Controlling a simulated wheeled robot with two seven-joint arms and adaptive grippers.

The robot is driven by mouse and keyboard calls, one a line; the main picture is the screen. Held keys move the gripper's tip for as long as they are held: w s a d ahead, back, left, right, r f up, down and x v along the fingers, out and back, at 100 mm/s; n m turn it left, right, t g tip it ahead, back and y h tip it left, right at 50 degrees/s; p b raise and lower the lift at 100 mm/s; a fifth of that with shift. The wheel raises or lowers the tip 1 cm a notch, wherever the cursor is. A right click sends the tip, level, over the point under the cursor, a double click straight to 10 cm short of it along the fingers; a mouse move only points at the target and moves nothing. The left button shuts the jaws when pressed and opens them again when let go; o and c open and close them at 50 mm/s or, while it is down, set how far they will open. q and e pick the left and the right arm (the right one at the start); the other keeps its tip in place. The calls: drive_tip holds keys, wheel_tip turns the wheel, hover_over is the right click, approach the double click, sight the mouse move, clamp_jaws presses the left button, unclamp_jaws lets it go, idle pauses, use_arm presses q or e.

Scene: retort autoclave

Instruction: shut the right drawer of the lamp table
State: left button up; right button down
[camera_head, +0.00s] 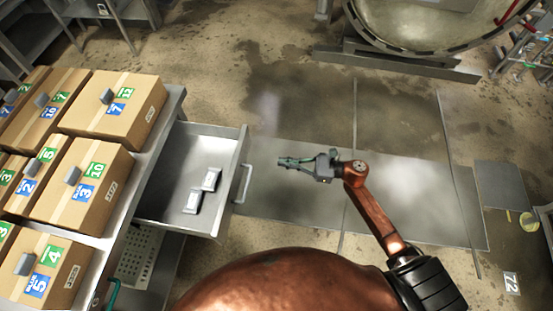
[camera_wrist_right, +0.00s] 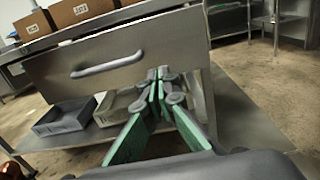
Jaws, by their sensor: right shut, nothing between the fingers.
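The right drawer (camera_head: 190,165) of the metal lamp table (camera_head: 167,112) stands pulled out, with small grey-white boxes (camera_head: 202,190) lying inside. Its front panel and bar handle (camera_head: 243,184) face my right gripper (camera_head: 282,161). That gripper is shut and empty, to the right of the drawer front and apart from it in the head view. The right wrist view shows the drawer front (camera_wrist_right: 140,62) with its handle (camera_wrist_right: 107,65), and the green-padded fingers (camera_wrist_right: 160,82) closed together before it, right of the handle. My left gripper is not in view.
Several cardboard boxes (camera_head: 113,107) with grey blocks on top stand on the table. Grey bins (camera_wrist_right: 65,117) sit on a lower shelf under the drawer. The floor (camera_head: 300,200) right of the drawer is clear. A large round vessel (camera_head: 430,20) stands at the back.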

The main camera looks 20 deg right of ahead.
sight(244, 156)
drive_tip(key=x, duration=1.2)
drive_tip(key=shift+w, duration=0.1)
drive_tip(key=shift+a+b, duration=0.2)
drive_tip(key=shift+b, duration=0.1)
